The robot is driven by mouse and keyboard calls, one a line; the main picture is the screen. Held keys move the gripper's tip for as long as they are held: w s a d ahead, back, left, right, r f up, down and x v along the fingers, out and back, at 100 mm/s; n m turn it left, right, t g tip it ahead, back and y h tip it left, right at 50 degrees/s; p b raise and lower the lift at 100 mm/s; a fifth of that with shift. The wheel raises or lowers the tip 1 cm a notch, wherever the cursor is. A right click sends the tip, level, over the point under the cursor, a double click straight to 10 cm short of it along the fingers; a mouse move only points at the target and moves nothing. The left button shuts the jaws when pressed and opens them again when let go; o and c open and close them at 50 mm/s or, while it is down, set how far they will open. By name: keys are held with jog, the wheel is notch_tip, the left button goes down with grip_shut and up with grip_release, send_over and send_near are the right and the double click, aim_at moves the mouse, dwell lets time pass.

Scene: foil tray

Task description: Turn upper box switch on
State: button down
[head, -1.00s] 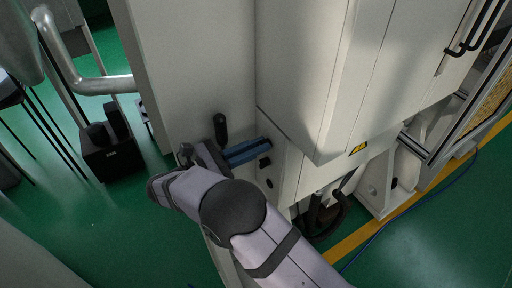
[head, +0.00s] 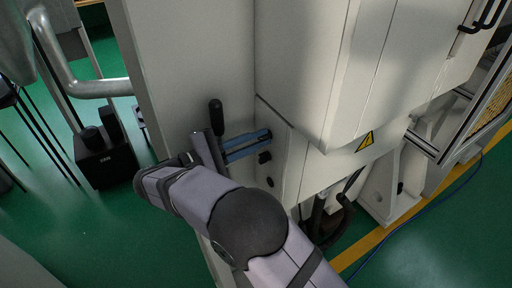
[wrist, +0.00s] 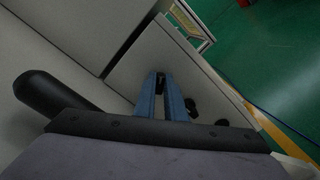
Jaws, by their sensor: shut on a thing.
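The pale box (head: 288,165) is the low housing at the corner of the big machine. Black switches sit on its face: a middle one (head: 265,157) and a lower one (head: 270,182), both clear of my fingers. My gripper (head: 268,135) has two blue fingers reaching to the box face above the middle switch. In the wrist view my gripper (wrist: 161,77) is closed around a small dark piece, the upper switch (wrist: 161,80), mostly hidden between the fingertips. Its on or off position cannot be told. The other two switches show to the right, one a black knob (wrist: 191,105).
The tall cabinet wall (head: 190,70) stands at the left of the fingers and a large pale door (head: 310,70) overhangs above the box. A yellow warning sign (head: 365,141) is to the right. A black box (head: 105,160) stands on the green floor at the left.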

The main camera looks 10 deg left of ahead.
jog(key=m+b, duration=0.6)
jog(key=b, duration=0.1)
jog(key=shift+f+m, duration=0.25)
jog(key=shift+m, duration=0.15)
jog(key=shift+r, duration=0.1)
jog(key=c, duration=1.8)
grip_release()
jog(key=shift+s, duration=0.1)
jog(key=shift+v, duration=3.55)
